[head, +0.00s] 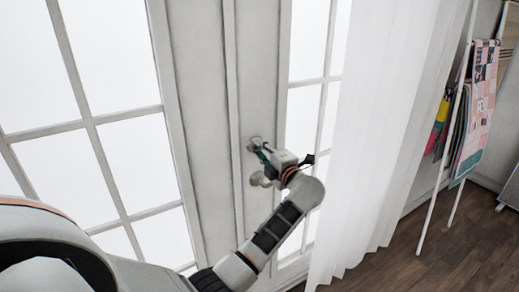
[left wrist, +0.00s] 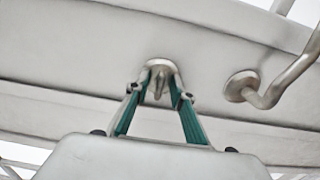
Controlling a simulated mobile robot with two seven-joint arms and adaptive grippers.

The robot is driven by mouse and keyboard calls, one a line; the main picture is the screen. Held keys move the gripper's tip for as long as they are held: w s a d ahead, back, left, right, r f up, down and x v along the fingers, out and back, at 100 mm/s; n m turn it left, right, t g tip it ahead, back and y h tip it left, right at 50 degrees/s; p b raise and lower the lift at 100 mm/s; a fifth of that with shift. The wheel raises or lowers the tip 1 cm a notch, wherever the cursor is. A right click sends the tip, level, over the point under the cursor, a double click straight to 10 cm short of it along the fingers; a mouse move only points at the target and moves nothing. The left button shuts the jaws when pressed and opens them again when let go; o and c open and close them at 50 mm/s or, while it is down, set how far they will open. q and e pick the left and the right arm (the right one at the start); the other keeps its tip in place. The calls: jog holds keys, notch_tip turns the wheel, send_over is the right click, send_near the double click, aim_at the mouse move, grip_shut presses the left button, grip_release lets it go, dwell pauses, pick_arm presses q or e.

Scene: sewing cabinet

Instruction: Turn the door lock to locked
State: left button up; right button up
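The door lock shows in the left wrist view as a round metal plate with a small thumb-turn (left wrist: 158,82) on the white door (head: 258,80). In the head view the lock (head: 254,143) sits above the lever handle (head: 261,180). My left gripper (head: 264,151) is at the lock. In the left wrist view its green-padded fingers (left wrist: 159,92) lie on either side of the thumb-turn, with a gap visible between them, so it looks partly open. Contact with the thumb-turn cannot be made out. My right gripper is not in view.
The curved metal door handle (left wrist: 262,95) stands close to the lock, to its right in the left wrist view. A white curtain (head: 375,120) hangs right of the door. A rack with hanging fabric (head: 480,105) stands farther right on the wooden floor (head: 425,262).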

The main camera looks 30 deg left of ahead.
pick_arm(q)
grip_shut()
